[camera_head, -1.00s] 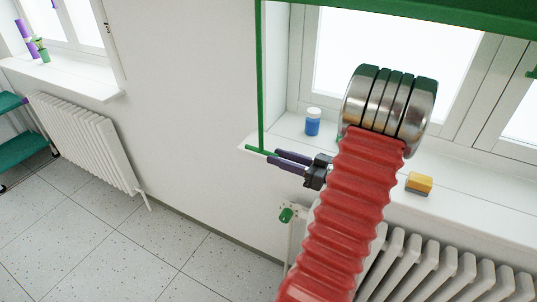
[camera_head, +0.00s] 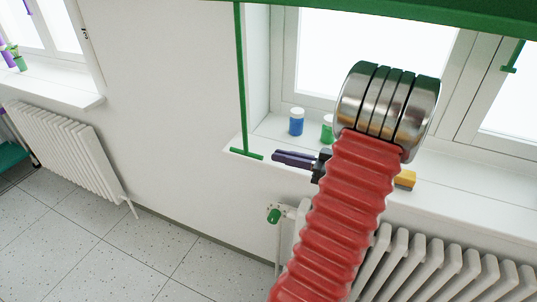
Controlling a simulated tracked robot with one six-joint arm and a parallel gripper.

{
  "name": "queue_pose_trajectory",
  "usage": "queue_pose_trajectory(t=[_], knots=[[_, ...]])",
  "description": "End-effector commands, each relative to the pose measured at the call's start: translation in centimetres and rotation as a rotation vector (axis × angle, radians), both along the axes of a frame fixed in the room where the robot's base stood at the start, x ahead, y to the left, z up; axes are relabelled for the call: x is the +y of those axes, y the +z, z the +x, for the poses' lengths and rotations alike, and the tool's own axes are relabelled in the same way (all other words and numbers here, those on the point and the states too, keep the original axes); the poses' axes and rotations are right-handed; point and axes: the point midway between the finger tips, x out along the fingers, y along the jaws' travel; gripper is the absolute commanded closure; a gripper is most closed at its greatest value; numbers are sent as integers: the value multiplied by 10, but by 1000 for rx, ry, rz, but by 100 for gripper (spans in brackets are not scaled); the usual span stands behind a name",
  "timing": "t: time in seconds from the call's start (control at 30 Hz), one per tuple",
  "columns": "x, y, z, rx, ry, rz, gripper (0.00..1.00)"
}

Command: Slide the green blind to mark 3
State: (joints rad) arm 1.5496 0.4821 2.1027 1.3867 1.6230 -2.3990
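The green blind (camera_head: 400,12) crosses the top of the window, and only its lower edge shows. A thin green rod (camera_head: 241,80) hangs at the left of the window and ends in a short green crossbar (camera_head: 246,154) near the sill's left end. My gripper (camera_head: 276,157), with dark purple fingers, points left just right of the crossbar. A small gap shows between them in the picture. The fingers overlap in this view, so their opening is unclear.
A blue jar (camera_head: 297,122), a green jar (camera_head: 327,129) and a yellow block (camera_head: 405,179) stand on the white sill (camera_head: 460,190). A radiator (camera_head: 440,265) with a green valve knob (camera_head: 274,215) is below. A second green handle (camera_head: 512,62) hangs at right.

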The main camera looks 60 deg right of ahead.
Motion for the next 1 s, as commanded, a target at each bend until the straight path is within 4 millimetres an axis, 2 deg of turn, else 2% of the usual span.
queue_pose_trajectory(t=[0.03,0.13,0.2,0.33,0.77,1.0], knots=[[-4,12,-4,22,7,-14,94],[-9,35,-12,78,21,-26,100],[-12,48,-18,118,26,-32,100],[-16,66,-25,170,25,-37,100],[-16,69,-26,185,26,-34,100],[-12,64,-9,185,28,-33,100]])
